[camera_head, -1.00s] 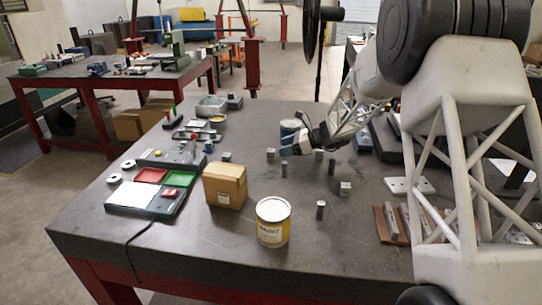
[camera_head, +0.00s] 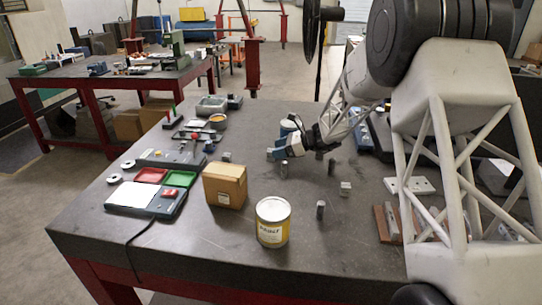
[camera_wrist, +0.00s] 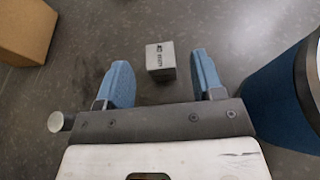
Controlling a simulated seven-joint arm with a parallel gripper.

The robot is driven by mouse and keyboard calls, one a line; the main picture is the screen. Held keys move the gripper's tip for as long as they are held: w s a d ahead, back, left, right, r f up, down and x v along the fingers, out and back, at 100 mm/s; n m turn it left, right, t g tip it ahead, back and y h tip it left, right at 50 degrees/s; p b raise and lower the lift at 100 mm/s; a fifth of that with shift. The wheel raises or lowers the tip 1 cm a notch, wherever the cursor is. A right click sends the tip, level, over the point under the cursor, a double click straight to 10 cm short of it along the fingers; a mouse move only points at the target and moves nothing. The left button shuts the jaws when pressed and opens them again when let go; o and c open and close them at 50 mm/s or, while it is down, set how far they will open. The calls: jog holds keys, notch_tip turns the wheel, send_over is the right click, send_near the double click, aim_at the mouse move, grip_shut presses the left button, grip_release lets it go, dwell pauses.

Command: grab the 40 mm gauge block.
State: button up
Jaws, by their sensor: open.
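A small grey gauge block (camera_wrist: 161,61) with dark print that looks like "40" stands on the dark table in the wrist view. It lies between the lines of my gripper's two blue fingers, near their tips, with bare gaps on both sides. My gripper (camera_wrist: 160,60) is open and empty. In the head view my gripper (camera_head: 277,153) is low over the table, in front of the blue can (camera_head: 289,126).
The blue can stands close to the right finger in the wrist view (camera_wrist: 275,105). A cardboard box (camera_head: 225,186) and a paint can (camera_head: 272,224) stand nearer the front.

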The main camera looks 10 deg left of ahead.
aim_at(269, 150)
jog(key=shift+x, duration=2.55)
jog(key=shift+r, duration=0.1)
grip_shut()
jog(key=shift+r, duration=0.2)
notch_tip(269, 150, up, 10)
jog(key=shift+f, duration=0.15)
